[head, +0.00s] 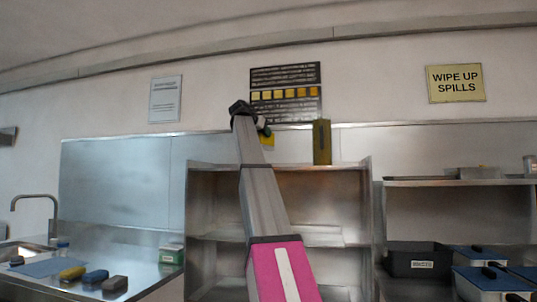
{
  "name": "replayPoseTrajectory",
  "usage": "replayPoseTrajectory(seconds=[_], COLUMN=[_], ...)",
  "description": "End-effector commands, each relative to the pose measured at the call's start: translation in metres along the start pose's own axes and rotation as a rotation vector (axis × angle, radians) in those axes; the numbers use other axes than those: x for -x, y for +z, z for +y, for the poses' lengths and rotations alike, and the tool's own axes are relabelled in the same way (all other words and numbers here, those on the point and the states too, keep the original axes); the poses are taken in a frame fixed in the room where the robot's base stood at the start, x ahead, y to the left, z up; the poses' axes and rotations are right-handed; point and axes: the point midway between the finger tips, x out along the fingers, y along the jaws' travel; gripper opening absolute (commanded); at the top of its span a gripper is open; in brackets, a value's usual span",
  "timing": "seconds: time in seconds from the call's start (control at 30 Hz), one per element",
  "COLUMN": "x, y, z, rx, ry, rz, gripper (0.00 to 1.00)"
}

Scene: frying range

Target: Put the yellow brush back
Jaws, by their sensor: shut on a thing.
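My arm reaches up and away over the metal shelf unit. My gripper (265,132) is at its far end, in front of the wall and below the dark chart. It is shut on a small yellow thing (268,142), which seems to be the yellow brush. The arm hides much of it, so its shape and the grip are not clear. Another yellow block-like thing (72,273), possibly a brush or sponge, lies on the left counter.
An olive-yellow upright box (322,142) stands on the shelf unit (345,167), right of my gripper. A blue block (95,276), a grey block (115,284) and a green box (171,255) are on the left counter. Blue-lidded containers (488,283) stand at lower right.

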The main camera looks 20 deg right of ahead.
Motion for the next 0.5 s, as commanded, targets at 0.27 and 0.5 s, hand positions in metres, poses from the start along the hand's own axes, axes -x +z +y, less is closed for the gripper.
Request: replayPoseTrajectory(seconds=[0.27,0.5], x=[-0.051,-0.062], y=[-0.009,-0.017], z=[0.014,0.015], rx=[0.000,0.000], ry=[-0.001,0.000], rz=[0.001,0.000], gripper=[0.07,0.07])
